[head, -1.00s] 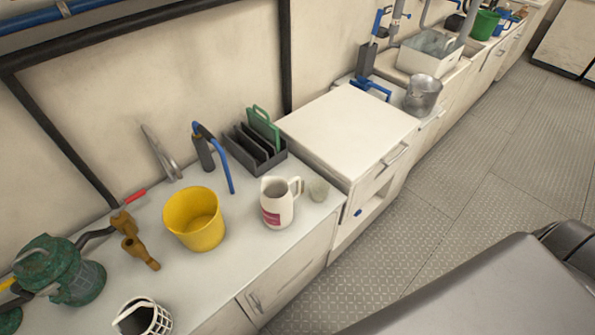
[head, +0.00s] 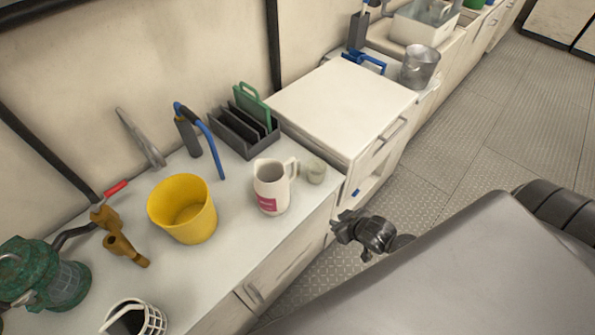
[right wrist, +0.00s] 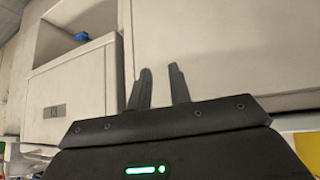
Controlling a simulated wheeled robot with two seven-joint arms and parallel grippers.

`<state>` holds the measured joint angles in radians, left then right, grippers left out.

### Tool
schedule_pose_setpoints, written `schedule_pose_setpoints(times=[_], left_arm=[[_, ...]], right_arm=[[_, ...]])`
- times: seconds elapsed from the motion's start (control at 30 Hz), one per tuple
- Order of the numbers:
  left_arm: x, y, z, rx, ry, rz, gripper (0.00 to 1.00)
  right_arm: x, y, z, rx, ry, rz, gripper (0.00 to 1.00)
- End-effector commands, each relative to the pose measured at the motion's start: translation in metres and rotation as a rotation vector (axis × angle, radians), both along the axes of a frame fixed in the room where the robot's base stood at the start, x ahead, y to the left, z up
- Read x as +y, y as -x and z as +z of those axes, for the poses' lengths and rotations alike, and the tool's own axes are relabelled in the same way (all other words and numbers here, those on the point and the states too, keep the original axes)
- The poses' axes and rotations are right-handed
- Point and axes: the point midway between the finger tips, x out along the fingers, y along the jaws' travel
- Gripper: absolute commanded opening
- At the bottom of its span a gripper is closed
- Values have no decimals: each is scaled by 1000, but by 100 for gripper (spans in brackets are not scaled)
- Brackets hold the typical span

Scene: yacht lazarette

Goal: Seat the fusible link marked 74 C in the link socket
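I cannot make out a fusible link marked 74 C or a link socket in either view. My right gripper (head: 345,229) is in the head view, beside the counter front and below the counter top, near the open shelf. In the right wrist view its two fingers (right wrist: 158,88) stand apart with a gap between them and nothing in it. They point toward a pale cabinet panel. A small blue object (right wrist: 81,36) lies in an open shelf at the upper left of that view. My left gripper is not in view.
The counter bears a yellow bucket (head: 182,209), a white mug (head: 271,187), a small pale cup (head: 316,171), a dark slotted rack (head: 240,135), brass fittings (head: 124,250) and a green lantern-like object (head: 40,275).

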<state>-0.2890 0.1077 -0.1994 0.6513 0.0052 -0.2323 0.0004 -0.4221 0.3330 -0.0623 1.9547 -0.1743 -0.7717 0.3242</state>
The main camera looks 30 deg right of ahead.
Motion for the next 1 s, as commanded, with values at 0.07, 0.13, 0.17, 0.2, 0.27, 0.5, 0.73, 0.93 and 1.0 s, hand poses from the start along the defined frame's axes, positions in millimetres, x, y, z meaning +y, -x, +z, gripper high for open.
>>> schedule_pose_setpoints(times=[0.07,0.13,0.17,0.2,0.27,0.5,0.73,0.93,1.0], left_arm=[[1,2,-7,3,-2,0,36],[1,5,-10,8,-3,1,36],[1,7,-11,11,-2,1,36],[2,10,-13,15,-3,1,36],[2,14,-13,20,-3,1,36],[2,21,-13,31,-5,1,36],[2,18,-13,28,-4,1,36],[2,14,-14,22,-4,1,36],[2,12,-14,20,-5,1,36]], right_arm=[[6,-8,46,-73,4,22,20],[9,-12,81,-128,6,36,20],[10,-15,97,-160,4,46,20],[11,-22,121,-221,-4,69,20],[10,-35,146,-306,-38,113,20],[14,-55,181,-431,-142,211,20],[16,-63,182,-443,-157,219,20],[25,-90,170,-443,-157,218,20],[28,-98,167,-442,-157,218,20]])
